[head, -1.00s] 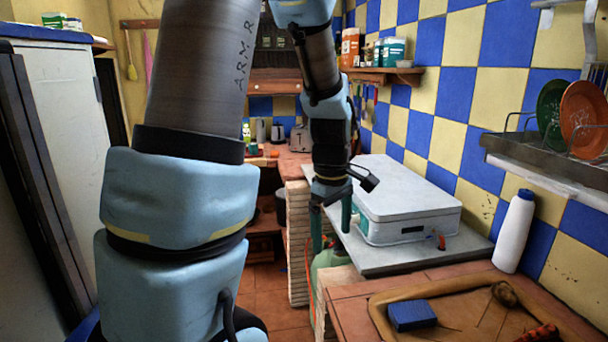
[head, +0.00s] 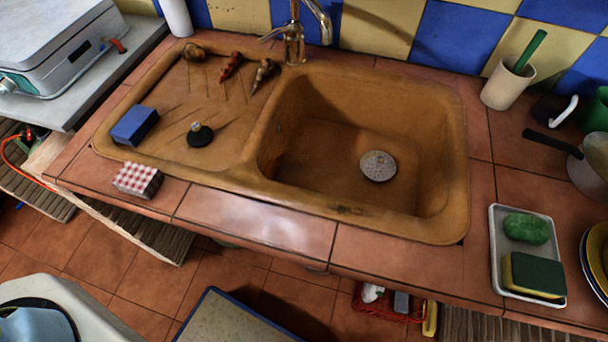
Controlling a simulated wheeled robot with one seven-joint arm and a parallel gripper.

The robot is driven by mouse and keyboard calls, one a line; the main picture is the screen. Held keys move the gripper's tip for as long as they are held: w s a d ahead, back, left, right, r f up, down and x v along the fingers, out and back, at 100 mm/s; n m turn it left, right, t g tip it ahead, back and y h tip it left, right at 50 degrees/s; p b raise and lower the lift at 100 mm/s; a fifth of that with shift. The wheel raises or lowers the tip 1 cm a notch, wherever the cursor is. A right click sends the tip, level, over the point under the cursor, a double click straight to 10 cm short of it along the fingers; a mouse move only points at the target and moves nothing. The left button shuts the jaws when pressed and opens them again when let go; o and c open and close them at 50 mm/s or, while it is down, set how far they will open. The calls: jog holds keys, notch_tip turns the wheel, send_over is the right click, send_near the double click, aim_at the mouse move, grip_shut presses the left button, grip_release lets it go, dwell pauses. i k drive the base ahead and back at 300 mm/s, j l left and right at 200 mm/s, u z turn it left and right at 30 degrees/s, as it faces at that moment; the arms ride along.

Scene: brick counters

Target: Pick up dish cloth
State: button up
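A small folded cloth with a red and white check (head: 138,180), which looks like the dish cloth, lies on the tiled counter at the front left corner of the sink. It is just in front of the drainboard's rim and nothing covers it. My gripper is not in this view, so its place relative to the cloth cannot be told.
The brown sink (head: 453,150) has a drainboard holding a blue block (head: 134,125), a black plug (head: 200,135) and several small shell-like objects. A faucet (head: 294,45) stands behind. A white tray (head: 497,255) with sponges is at right. Counter tiles before the sink are clear.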

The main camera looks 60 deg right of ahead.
aim_at(134, 125)
jog(key=z, duration=2.55)
jog(key=u, duration=0.25)
